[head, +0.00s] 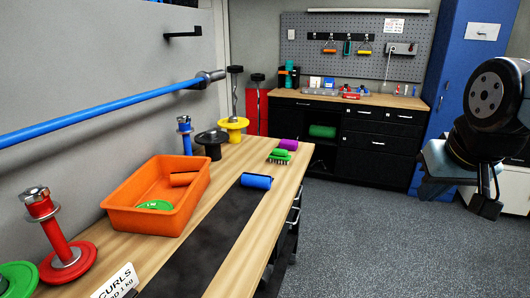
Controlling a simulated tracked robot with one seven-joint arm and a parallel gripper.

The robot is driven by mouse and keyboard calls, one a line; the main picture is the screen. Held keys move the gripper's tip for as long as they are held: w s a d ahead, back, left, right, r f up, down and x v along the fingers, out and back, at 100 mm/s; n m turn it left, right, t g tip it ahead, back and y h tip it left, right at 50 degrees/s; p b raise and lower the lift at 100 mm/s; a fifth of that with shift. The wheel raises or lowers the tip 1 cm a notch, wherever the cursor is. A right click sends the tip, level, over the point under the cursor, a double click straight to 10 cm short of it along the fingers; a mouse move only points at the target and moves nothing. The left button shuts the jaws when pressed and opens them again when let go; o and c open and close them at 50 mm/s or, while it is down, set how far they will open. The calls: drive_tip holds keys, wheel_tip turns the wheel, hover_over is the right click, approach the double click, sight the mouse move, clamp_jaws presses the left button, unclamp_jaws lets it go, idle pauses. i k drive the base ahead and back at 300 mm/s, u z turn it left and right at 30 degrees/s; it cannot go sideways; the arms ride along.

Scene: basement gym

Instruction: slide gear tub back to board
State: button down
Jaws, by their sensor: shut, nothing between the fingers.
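An orange tub (152,217) sits on the wooden bench top (100,240) at the left, next to the grey wall panel. It holds an orange cylinder (183,179) and a green disc (155,205). Its far left rim is close to the grey wall panel (120,60); I cannot tell whether they touch. A grey pegboard (350,70) hangs on the back wall above a black cabinet. My gripper (487,208) hangs at the right edge over the floor, far from the tub, with its dark fingers pointing down, shut and empty.
A black mat strip (205,240) runs along the bench with a blue roller (256,181) on it. Red (65,252), yellow (233,124) and black (212,138) weights stand along the wall side. A blue bar (100,116) crosses above. The floor (370,240) is clear.

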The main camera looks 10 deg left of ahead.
sight(151, 181)
drive_tip(key=z, duration=0.15)
drive_tip(key=i, duration=1.05)
drive_tip(key=u, duration=0.45)
drive_tip(key=i, duration=0.65)
drive_tip(key=u, duration=0.55)
drive_tip(key=k, duration=0.9)
drive_tip(key=u, duration=0.2)
drive_tip(key=i, duration=0.9)
drive_tip(key=z, duration=0.1)
